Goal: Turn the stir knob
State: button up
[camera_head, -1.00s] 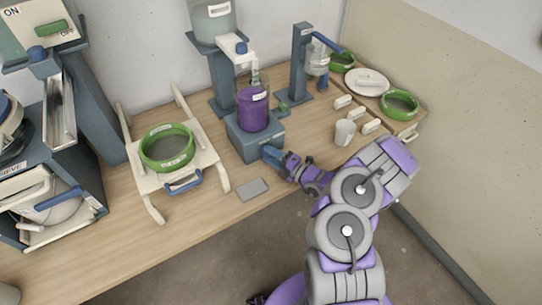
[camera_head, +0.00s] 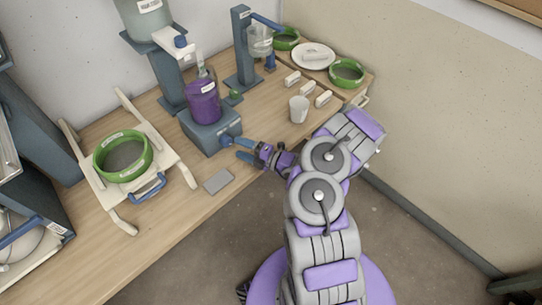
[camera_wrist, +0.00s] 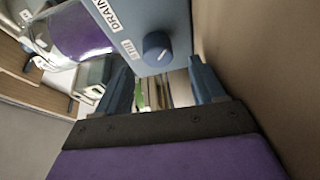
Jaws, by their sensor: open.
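The stir knob (camera_wrist: 157,46) is a round dark blue knob on the front of the blue-grey stirrer base, beside a label that reads STIR. The stirrer base (camera_head: 205,139) stands on the table and bears a beaker of purple liquid (camera_head: 203,103). In the head view the knob (camera_head: 226,140) shows on the base's front side. My gripper (camera_head: 242,148) is open and empty in front of the base, its fingers apart. In the wrist view the knob lies above and between the fingers of my gripper (camera_wrist: 160,80), apart from both.
A grey flat pad (camera_head: 218,181) lies on the table left of my gripper. A white cup (camera_head: 299,109) stands to the right. A green-rimmed sieve (camera_head: 123,157) rests on a pale rack further left. A column with a tank (camera_head: 143,18) rises behind the beaker.

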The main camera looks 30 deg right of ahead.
jog(key=p+v, duration=0.3)
jog(key=v, duration=1)
jog(key=shift+d, duration=0.15)
jog(key=shift+w, duration=0.1)
dwell(0.4)
jog(key=w+a+r+n+g+y, duration=0.2)
jog(key=a+r+n+g+y, duration=0.15)
jog(key=a+r+n, duration=0.35)
jog(key=s+a+r+n+g, duration=0.5)
jog(key=a+r+n+g, duration=0.15)
jog(key=r+n, duration=0.3)
jog(key=s+a+r+n+g, duration=0.55)
jog(key=a+r+n, duration=0.25)
jog(key=n, duration=0.2)
jog(key=s+r+n+g+h, duration=0.35)
jog(key=s+n+h, duration=0.35)
jog(key=s+n, duration=0.35)
jog(key=s+d+r+n+t+h, duration=0.2)
jog(key=s+d+n+t+h, duration=0.1)
jog(key=s+d+n+h, duration=0.5)
jog(key=shift+s+d+r+n, duration=0.35)
jog(key=shift+s+d+n, duration=0.4)
jog(key=shift+n, duration=0.25)
